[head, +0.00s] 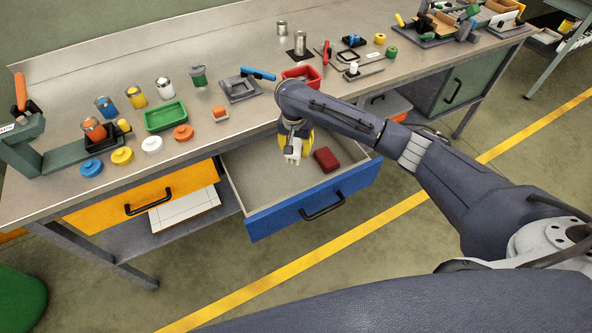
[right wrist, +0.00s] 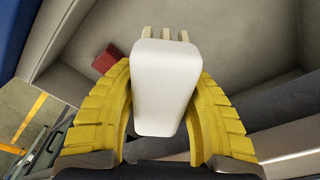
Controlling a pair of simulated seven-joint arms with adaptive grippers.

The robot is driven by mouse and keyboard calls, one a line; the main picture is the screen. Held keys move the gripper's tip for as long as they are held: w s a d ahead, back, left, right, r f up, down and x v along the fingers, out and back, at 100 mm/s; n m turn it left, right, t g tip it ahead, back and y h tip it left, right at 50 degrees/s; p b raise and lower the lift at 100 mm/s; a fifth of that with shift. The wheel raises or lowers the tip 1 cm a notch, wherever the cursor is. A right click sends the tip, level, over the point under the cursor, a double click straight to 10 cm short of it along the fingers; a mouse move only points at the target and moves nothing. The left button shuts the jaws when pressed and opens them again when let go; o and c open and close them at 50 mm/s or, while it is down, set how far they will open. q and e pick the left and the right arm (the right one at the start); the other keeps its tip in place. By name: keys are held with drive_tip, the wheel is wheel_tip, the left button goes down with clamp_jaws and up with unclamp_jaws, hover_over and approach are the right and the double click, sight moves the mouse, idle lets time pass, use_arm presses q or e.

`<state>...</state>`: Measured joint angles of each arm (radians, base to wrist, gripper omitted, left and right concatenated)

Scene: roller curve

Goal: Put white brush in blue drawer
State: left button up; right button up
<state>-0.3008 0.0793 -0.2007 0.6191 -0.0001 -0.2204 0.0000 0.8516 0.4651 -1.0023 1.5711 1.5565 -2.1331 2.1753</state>
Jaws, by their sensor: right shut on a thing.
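The white brush (right wrist: 164,88) is held between the yellow fingers of my right gripper (right wrist: 165,110), with its pale prongs pointing away from the wrist camera. In the head view my right gripper (head: 294,147) hangs over the open blue drawer (head: 318,203), and a bit of the white brush (head: 291,158) shows below it. The drawer is pulled out under the bench, its grey inside visible. I cannot tell whether the brush touches the drawer floor. My left gripper is not in view.
A dark red block (head: 327,160) lies in the drawer to the right of the gripper; it also shows in the right wrist view (right wrist: 104,58). An orange drawer (head: 145,197) is to the left. Jars, lids and a green tray (head: 166,116) crowd the bench top above.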

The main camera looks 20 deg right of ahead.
sight(297, 174)
wheel_tip(297, 174, down, 12)
drive_tip(key=shift+f, duration=0.25)
idle(0.4)
drive_tip(key=shift+f, duration=0.15)
drive_tip(key=o, duration=1.2)
drive_tip(key=r, duration=0.8)
drive_tip(key=s+r, duration=0.1)
drive_tip(key=r, duration=0.3)
drive_tip(key=shift+a+r, duration=0.15)
drive_tip(key=shift+a, duration=0.25)
